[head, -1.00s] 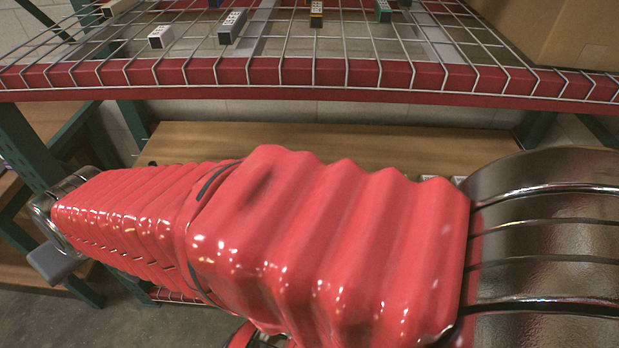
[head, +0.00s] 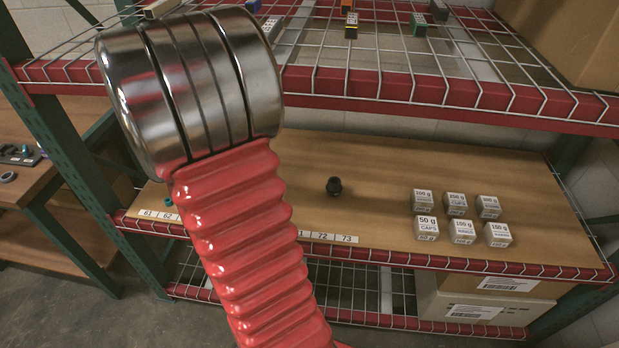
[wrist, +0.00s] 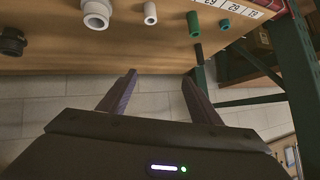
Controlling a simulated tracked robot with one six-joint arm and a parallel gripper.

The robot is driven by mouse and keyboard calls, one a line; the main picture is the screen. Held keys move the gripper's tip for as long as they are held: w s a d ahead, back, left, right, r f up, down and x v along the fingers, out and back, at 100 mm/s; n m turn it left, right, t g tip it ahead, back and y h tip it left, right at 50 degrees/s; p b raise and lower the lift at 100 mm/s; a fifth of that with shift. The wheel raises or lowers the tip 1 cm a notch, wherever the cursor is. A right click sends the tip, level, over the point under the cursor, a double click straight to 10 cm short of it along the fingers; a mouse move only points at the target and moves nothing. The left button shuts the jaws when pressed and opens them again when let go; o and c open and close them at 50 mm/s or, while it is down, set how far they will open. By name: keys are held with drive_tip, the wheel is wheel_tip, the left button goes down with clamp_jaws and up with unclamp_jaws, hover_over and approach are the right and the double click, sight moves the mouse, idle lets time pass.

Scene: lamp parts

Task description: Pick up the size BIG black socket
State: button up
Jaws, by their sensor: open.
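A black socket (head: 334,187) stands on the middle wooden shelf (head: 385,160) in the head view, to the right of my arm. A black round part (wrist: 12,42) at the left edge of the wrist view looks like the same socket, partly cut off. My gripper (wrist: 161,76) is open and empty in the wrist view. Its two dark fingers are apart, with wall between them, and the black part lies off to their left. My gripper is not visible in the head view, where my red arm hides part of the shelf. I cannot read the socket's size.
In the wrist view, a white ring (wrist: 96,13), a white tube (wrist: 150,13), a green tube (wrist: 195,25) and smaller parts lie on the shelf. Several labelled boxes (head: 463,231) stand right of the socket. A wire shelf (head: 440,90) is above; a green post (head: 75,150) stands left.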

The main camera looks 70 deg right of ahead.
drive_tip(key=s+d+f+m+g+h, duration=0.35)
drive_tip(key=s+d+f, duration=0.25)
drive_tip(key=s+d, duration=0.4)
drive_tip(key=m+g+h, duration=0.1)
drive_tip(key=m+g, duration=0.2)
drive_tip(key=g, duration=0.2)
approach(331, 186)
drive_tip(key=shift+n+v, duration=0.25)
drive_tip(key=shift+v, duration=0.5)
drive_tip(key=shift+f, duration=0.1)
drive_tip(key=shift+x, duration=4.25)
drive_tip(key=shift+x, duration=2.6)
drive_tip(key=shift+s, duration=0.1)
drive_tip(key=shift+c, duration=0.2)
